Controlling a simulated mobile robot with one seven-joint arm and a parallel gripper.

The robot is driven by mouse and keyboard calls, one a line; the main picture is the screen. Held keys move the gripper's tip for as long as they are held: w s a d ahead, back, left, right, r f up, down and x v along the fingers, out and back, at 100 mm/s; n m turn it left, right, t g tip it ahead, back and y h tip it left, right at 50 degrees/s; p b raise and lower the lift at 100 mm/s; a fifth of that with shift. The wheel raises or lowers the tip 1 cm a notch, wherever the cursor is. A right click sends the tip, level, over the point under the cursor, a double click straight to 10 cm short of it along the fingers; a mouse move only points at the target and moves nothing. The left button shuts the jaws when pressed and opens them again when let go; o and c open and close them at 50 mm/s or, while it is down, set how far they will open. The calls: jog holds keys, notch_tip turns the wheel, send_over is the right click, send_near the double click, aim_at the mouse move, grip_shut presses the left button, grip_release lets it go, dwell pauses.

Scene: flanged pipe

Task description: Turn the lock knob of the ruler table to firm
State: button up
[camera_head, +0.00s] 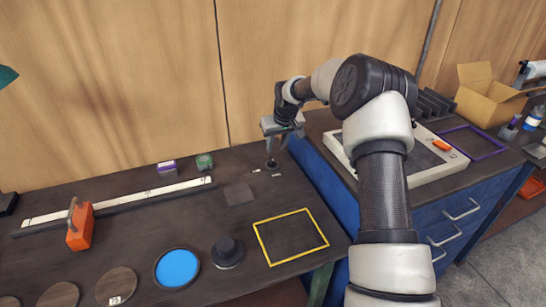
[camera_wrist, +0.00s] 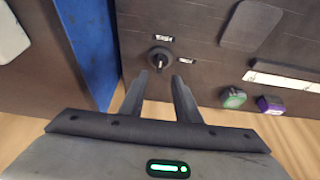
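The lock knob (camera_wrist: 160,60) is a small dark round knob with a raised grip bar, on the dark wooden ruler table (camera_head: 205,230). In the head view the knob (camera_head: 271,163) is near the table's back right corner, partly under my gripper. Two small white labels stand by it, one (camera_wrist: 163,38) in line with the bar's far end in the wrist view and one (camera_wrist: 187,61) to the side; their words are too small to read. My gripper (camera_wrist: 160,80) is open and empty, pointing down above the knob, fingertips apart on either side of its line. Contact is not visible.
A long ruler (camera_head: 130,203) with an orange block (camera_head: 80,228) lies left. Purple (camera_head: 166,167) and green (camera_head: 204,161) items stand near the wall. A grey square (camera_head: 238,194) and yellow frame (camera_head: 291,237) lie nearby. A blue cabinet (camera_head: 338,190) adjoins on the right.

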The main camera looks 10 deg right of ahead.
aim_at(272, 159)
jog(key=x, duration=0.8)
jog(key=shift+w+a+f, duration=0.1)
jog(key=shift+f, duration=0.05)
grip_shut()
